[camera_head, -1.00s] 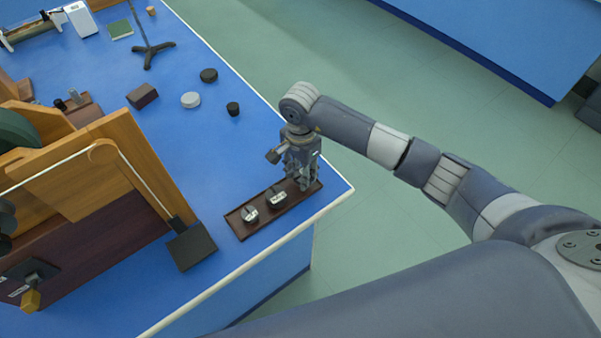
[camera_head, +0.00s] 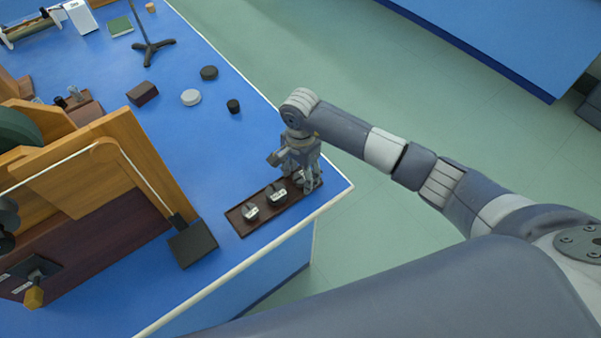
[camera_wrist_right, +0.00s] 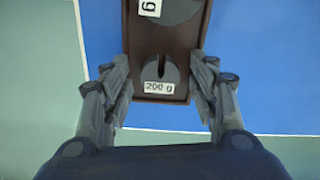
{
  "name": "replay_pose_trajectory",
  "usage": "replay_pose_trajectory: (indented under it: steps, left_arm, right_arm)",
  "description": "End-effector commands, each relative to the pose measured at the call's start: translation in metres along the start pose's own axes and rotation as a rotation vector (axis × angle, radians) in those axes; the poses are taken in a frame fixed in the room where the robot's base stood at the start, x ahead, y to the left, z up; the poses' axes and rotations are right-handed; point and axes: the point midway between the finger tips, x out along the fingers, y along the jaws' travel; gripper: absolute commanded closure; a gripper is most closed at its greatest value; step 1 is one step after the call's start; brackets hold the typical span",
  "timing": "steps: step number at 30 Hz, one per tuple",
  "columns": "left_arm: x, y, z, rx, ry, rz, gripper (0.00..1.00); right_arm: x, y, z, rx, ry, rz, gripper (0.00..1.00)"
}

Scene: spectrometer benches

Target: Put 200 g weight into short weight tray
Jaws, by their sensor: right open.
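The short weight tray (camera_head: 234,217) is a long dark brown tray near the bench's front right corner. Two round slotted weights with white labels, one (camera_head: 250,213) at its left end and another (camera_head: 277,194) in the middle, rest in it. In the right wrist view, the grey 200 g weight (camera_wrist_right: 160,74) lies in the tray's near end (camera_wrist_right: 178,98), label readable, slot upward. My right gripper (camera_head: 307,182) is low over the tray's right end. Its open fingers (camera_wrist_right: 161,64) stand on either side of the 200 g weight and tray. My left gripper is out of view.
A wooden apparatus (camera_head: 140,150) with a dark square plate (camera_head: 192,243) stands left of the tray. Further back are a black disc (camera_head: 209,73), a white disc (camera_head: 191,97), a small dark cylinder (camera_head: 233,106) and a stand (camera_head: 150,48). The bench edge is close by the gripper.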

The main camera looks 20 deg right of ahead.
Motion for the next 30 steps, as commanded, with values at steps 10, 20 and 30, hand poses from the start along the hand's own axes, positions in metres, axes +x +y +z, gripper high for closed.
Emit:
replay_pose_trajectory:
  steps: [10, 20, 30]
  left_arm:
    - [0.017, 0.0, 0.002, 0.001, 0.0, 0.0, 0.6]
    - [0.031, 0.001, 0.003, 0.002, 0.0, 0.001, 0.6]
    - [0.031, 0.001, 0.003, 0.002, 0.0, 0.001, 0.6]
  right_arm:
    - [-0.059, -0.002, -0.002, -0.002, 0.004, -0.007, 0.46]
    - [-0.114, -0.001, -0.001, 0.001, 0.002, -0.003, 0.46]
    - [-0.123, 0.0, 0.0, 0.001, 0.0, 0.0, 0.46]
